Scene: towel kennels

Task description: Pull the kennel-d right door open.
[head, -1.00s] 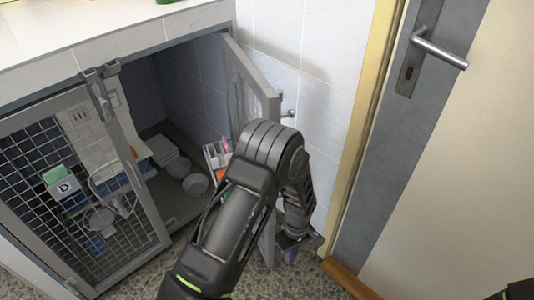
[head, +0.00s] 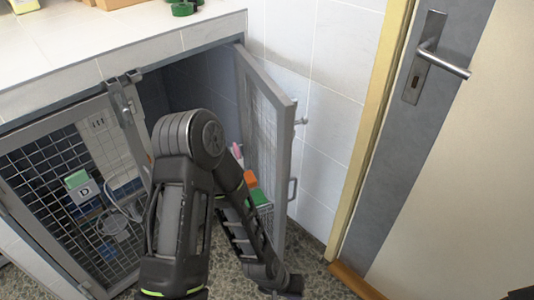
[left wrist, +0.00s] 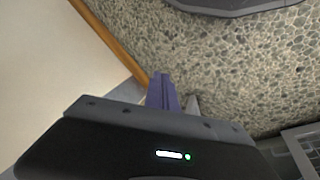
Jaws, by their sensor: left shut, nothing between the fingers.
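The kennel-d right door (head: 262,125) is a grey mesh-framed panel. It stands swung well out from the opening, close to the white tiled wall. Its bar handle (head: 293,190) and a latch knob (head: 301,121) show on its free edge. My left gripper (head: 287,288) is low near the floor, by the door's bottom free corner; my arm crosses in front of the opening. In the left wrist view its fingers (left wrist: 172,92) are shut and empty above the pebbled floor. I cannot tell whether the arm touches the door. My right gripper is not in view.
A room door with a lever handle (head: 445,60) and a yellow frame (head: 362,130) stand at right. Green bowls (head: 183,8) sit on the tiled counter (head: 130,35).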

